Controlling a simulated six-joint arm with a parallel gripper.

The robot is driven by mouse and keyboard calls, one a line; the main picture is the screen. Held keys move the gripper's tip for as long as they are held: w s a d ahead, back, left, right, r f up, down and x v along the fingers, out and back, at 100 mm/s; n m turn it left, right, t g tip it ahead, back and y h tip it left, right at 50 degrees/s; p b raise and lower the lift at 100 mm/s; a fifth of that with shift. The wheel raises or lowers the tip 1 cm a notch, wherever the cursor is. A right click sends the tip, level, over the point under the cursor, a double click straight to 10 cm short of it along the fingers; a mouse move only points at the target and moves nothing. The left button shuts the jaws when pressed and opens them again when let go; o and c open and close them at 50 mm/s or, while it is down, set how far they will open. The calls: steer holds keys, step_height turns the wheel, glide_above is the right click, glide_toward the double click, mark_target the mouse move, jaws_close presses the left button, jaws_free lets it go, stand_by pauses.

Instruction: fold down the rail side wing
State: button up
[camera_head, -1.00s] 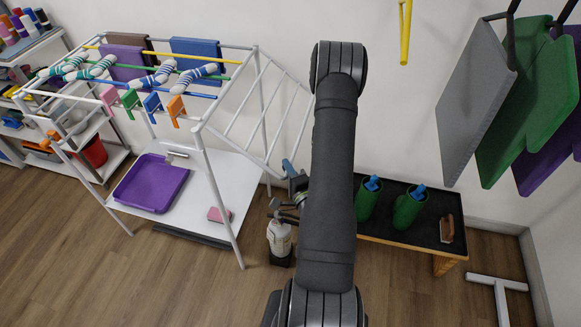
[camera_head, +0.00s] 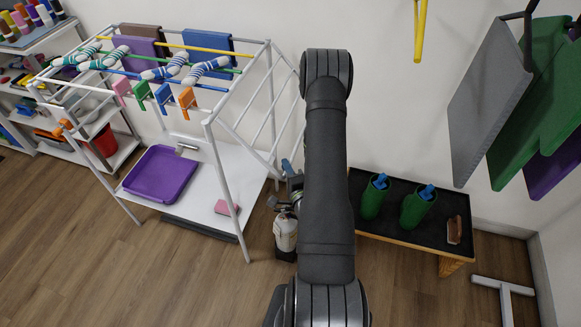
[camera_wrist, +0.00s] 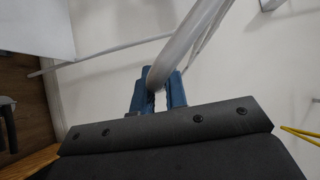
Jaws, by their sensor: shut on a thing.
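The rail side wing (camera_head: 246,149) is a white ladder-like frame of tubes on the right side of the drying rack (camera_head: 215,160). It slopes steeply down and to the right from the rack's top edge, partly hidden behind my dark arm. My gripper (camera_head: 289,170) is at the wing's lower outer end, left of my arm. In the wrist view, the blue fingers of my gripper (camera_wrist: 158,95) are closed around a white tube of the wing (camera_wrist: 190,38).
Socks, cloths and coloured clips hang on the rack. A purple tray (camera_head: 160,173) sits on its lower shelf. A white bottle (camera_head: 285,234) stands below the gripper. A black-topped bench (camera_head: 400,238) with green containers is to the right. Boards hang at upper right.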

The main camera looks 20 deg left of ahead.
steer(key=shift+a+f, duration=0.6)
steer(key=shift+a, duration=0.2)
steer(key=shift+a+f, duration=0.6)
steer(key=shift+a, duration=0.2)
steer(key=shift+a+f, duration=0.45)
steer(key=shift+a, duration=0.25)
steer(key=shift+a+f, duration=0.4)
steer(key=shift+a, duration=0.25)
steer(key=o, duration=1.1)
steer(key=v, duration=0.7)
steer(key=shift+s+d, duration=0.2)
